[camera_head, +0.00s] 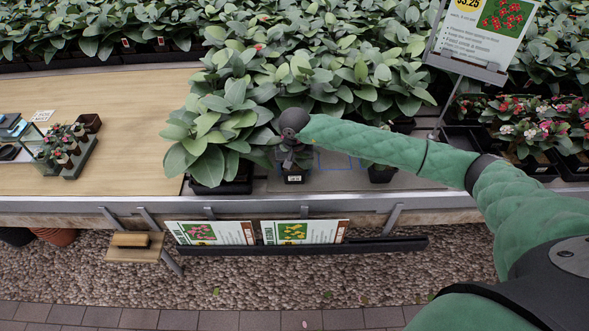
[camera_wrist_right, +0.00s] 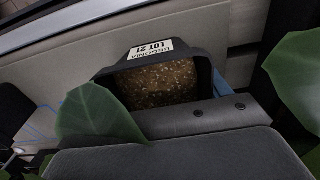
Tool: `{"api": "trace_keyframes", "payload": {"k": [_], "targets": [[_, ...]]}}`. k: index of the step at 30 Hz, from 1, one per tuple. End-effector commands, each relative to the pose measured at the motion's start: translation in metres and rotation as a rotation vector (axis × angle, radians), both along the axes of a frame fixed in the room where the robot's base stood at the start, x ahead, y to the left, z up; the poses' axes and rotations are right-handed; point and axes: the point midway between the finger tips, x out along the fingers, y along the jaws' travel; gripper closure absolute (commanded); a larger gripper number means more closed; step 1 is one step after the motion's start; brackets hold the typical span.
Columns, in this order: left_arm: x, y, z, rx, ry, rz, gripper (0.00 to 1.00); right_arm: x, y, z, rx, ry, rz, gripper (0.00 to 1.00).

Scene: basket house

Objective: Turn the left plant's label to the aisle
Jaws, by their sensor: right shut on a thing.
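In the head view, my right gripper (camera_head: 294,160) reaches down to a small black pot (camera_head: 294,179) near the bench's front edge. A white label (camera_head: 294,178) shows on the pot's near side, facing the aisle. In the right wrist view, this pot (camera_wrist_right: 200,62) holds brown soil, and its label (camera_wrist_right: 148,48), reading BEGONIA LOT 21, is on the side away from the gripper. My right gripper (camera_wrist_right: 205,113) is shut on the pot; the exact contact is partly hidden. My left gripper is not in view.
A large leafy plant (camera_head: 222,130) stands close left of the gripper. Dense plants fill the back. Price signs (camera_head: 300,232) hang on a rail below the bench edge. Bare wooden bench (camera_head: 120,110) is on the left. A price sign (camera_head: 480,35) stands at the upper right.

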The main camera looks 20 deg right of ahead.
Motion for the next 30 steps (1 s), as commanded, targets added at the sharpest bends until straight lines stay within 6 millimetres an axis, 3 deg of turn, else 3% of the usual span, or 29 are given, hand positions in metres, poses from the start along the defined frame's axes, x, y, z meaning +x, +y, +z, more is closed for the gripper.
{"api": "trace_keyframes", "payload": {"k": [13,14,17,26,30], "targets": [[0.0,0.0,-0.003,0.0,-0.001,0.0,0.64,0.0,0.0,-0.001,0.0,-0.001,0.0,0.54],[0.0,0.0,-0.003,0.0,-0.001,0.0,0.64,0.0,0.0,-0.001,0.0,-0.001,0.0,0.23],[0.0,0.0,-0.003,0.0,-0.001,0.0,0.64,0.0,0.0,-0.001,0.0,0.0,0.0,0.03],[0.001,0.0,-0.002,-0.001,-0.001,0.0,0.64,0.0,0.0,-0.001,-0.001,0.0,0.0,0.0],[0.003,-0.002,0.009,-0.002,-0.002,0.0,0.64,0.0,0.0,-0.001,-0.001,0.0,0.0,0.0]]}}
